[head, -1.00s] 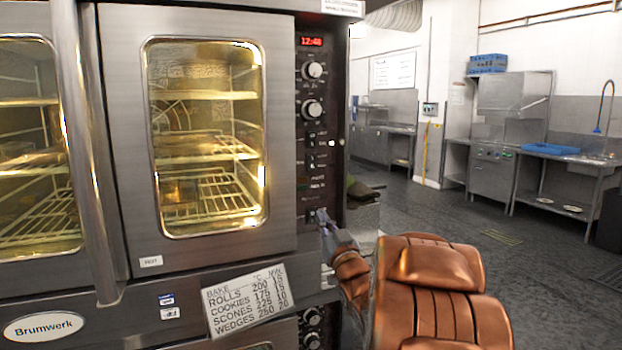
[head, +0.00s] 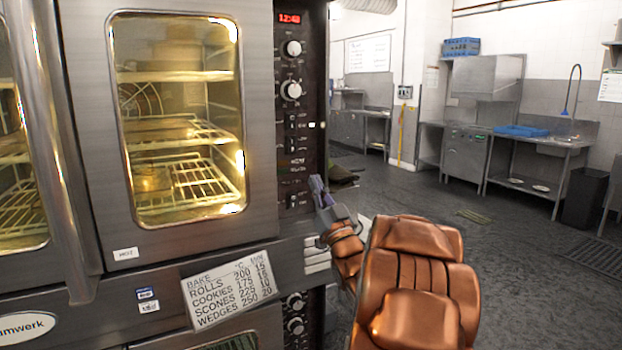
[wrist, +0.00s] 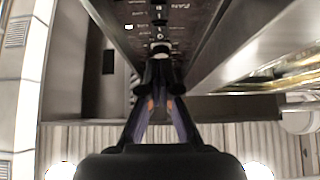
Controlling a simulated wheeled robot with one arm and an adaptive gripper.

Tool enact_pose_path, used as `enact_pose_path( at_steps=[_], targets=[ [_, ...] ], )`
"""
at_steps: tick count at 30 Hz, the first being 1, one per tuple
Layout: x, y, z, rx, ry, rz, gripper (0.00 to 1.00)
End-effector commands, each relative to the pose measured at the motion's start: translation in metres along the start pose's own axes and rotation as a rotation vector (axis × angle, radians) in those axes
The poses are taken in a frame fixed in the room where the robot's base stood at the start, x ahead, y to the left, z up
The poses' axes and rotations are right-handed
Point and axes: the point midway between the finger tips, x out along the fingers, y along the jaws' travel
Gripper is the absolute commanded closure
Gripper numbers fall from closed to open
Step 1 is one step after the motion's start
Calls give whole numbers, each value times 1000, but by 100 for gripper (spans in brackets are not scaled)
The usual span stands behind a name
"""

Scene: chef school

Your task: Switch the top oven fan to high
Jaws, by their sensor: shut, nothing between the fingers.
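The top oven (head: 262,120) fills the left of the head view. Its dark control panel (head: 312,100) has a red clock display, two round knobs and several small switches. A lower rocker switch (head: 292,200) sits near the panel's bottom. My gripper (head: 318,186) is shut and empty, with its tips just right of that switch, seemingly apart from it. In the wrist view, the shut fingertips (wrist: 158,76) point toward the panel, just short of a pale, knob-like part (wrist: 160,48). Part of a "FAN" label (wrist: 178,5) shows there. The fan switch's setting is too small to read.
The glass oven door (head: 180,120) is closed, with a long vertical handle (head: 50,150) at left. A baking-times card (head: 230,290) hangs below it. The lower oven's knobs (head: 295,315) are under my gripper. Open floor (head: 430,200) lies to the right.

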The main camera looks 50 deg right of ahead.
Motion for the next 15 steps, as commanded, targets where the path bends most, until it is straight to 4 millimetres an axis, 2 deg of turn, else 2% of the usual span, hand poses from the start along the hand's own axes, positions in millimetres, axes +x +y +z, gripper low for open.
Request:
enact_pose_path(
  at_steps=[6,15],
  targets=[
    [39,-1,-3,0,3,-2,100],
    [86,-1,-1,3,-1,0,100]
  ],
)
